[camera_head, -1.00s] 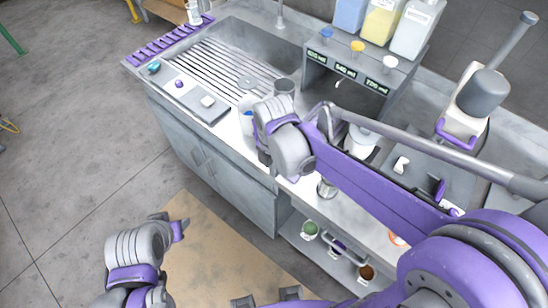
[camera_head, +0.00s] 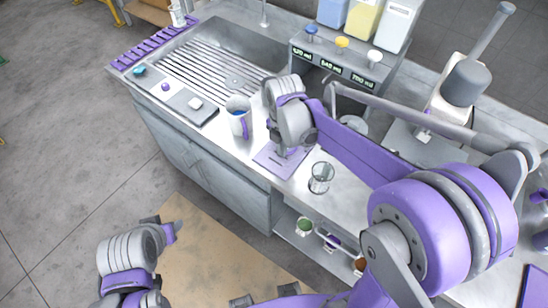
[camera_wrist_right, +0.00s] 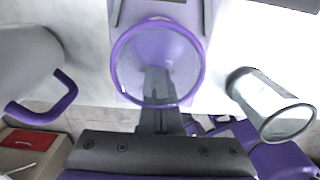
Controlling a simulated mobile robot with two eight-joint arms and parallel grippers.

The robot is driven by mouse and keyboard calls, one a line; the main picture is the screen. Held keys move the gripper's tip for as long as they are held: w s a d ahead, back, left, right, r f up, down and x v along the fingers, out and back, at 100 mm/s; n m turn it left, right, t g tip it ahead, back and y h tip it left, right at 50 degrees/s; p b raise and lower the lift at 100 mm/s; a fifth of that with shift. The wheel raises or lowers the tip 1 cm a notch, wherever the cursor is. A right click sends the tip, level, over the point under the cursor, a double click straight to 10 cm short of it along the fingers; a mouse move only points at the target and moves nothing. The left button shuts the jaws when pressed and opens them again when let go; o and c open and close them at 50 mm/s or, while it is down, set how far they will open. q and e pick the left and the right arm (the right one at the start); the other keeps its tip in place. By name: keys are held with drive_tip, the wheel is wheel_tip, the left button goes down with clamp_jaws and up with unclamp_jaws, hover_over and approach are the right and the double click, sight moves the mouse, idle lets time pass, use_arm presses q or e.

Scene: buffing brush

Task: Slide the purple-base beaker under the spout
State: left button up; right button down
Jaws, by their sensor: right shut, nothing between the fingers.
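In the right wrist view, a clear beaker with a purple ring (camera_wrist_right: 125,68) stands in front of my right gripper (camera_wrist_right: 158,100), over a purple mat (camera_wrist_right: 185,18). The shut fingers overlap the beaker's near side and show through it; I cannot tell whether they touch it. In the head view the right gripper (camera_head: 281,151) is low over the purple mat (camera_head: 268,160), and the beaker is hidden behind it.
A mug with a purple handle (camera_head: 238,116) stands left of the right gripper, and a clear glass beaker (camera_head: 320,178) to its right. A drain rack (camera_head: 205,68) and grey tray (camera_head: 190,107) lie left. A stirrer machine (camera_head: 450,98) stands right.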

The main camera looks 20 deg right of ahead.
drive_tip(key=w+d, duration=0.2)
drive_tip(key=d, duration=0.1)
drive_tip(key=w+d, duration=0.3)
drive_tip(key=d, duration=0.1)
drive_tip(key=w+d, duration=0.3)
drive_tip(key=d, duration=0.1)
drive_tip(key=shift+w+b, duration=0.2)
drive_tip(key=shift+b, duration=0.15)
drive_tip(key=shift+a, duration=0.1)
drive_tip(key=shift+a, duration=0.1)
